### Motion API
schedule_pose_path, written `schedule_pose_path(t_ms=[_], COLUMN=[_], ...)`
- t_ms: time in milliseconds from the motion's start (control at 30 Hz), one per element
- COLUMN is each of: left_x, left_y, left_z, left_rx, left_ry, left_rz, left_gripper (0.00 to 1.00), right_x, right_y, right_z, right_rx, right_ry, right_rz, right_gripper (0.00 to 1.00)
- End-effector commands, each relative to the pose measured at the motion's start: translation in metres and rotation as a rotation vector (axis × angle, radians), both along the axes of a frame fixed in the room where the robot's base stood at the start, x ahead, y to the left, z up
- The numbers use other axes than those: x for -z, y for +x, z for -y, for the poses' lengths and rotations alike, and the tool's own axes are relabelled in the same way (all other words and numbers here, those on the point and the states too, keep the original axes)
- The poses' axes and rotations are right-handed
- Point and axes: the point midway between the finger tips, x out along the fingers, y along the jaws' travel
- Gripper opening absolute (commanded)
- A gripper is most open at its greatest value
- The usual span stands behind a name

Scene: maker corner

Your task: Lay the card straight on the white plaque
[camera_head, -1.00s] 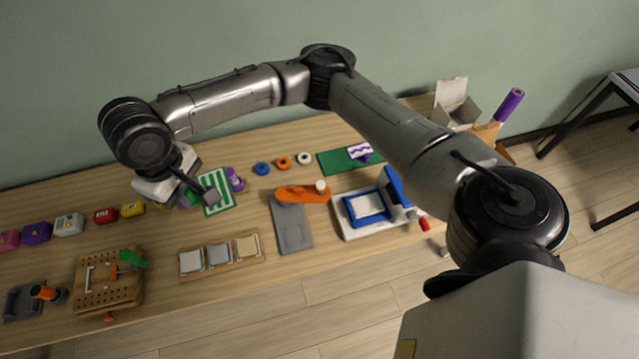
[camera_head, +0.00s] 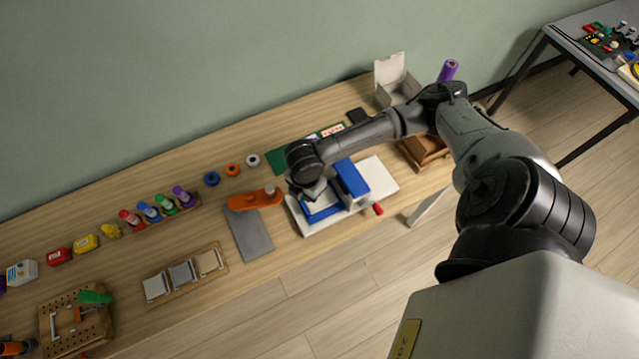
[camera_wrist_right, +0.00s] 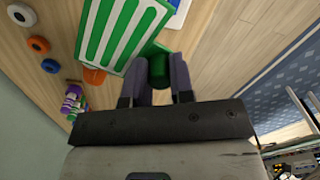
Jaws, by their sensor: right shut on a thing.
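My right gripper (camera_wrist_right: 155,88) is shut on the green grip of a green-and-white striped card (camera_wrist_right: 122,30). The card hangs beyond the fingertips and looks tilted in the wrist view. In the head view my right gripper (camera_head: 312,192) is over the blue frame (camera_head: 318,216) on a white base (camera_head: 312,231); the wrist hides most of the card there. I cannot tell whether the card touches anything below. A plain white flat panel (camera_head: 378,177), possibly the white plaque, lies right of the raised blue part (camera_head: 350,178). My left gripper is not in view.
A red-ended handle (camera_head: 378,209) sticks out at the front. A grey plate (camera_head: 250,235) and an orange tool (camera_head: 253,199) lie to the left. Behind are a green mat (camera_head: 283,160) and an open white box (camera_head: 397,88). A marker rack (camera_head: 160,209) stands further left.

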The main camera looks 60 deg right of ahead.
Motion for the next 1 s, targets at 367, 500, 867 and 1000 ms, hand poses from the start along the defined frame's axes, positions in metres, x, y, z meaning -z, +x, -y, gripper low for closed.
schedule_pose_path(t_ms=[367,500,867,1000], left_x=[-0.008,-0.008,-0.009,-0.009], left_y=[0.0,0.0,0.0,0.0], left_z=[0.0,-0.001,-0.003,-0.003], left_rx=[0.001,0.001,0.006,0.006], left_ry=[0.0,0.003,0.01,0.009], left_rz=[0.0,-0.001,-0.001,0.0], left_gripper=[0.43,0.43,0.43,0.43], right_x=[0.026,0.046,0.087,0.102], right_y=[-0.046,-0.05,-0.049,-0.05], right_z=[0.029,0.031,0.031,0.03], right_rx=[-0.337,-0.367,-0.37,-0.369], right_ry=[0.001,0.003,0.001,0.003], right_rz=[-0.003,-0.004,0.0,-0.004], right_gripper=[0.0,0.0,0.0,0.0])
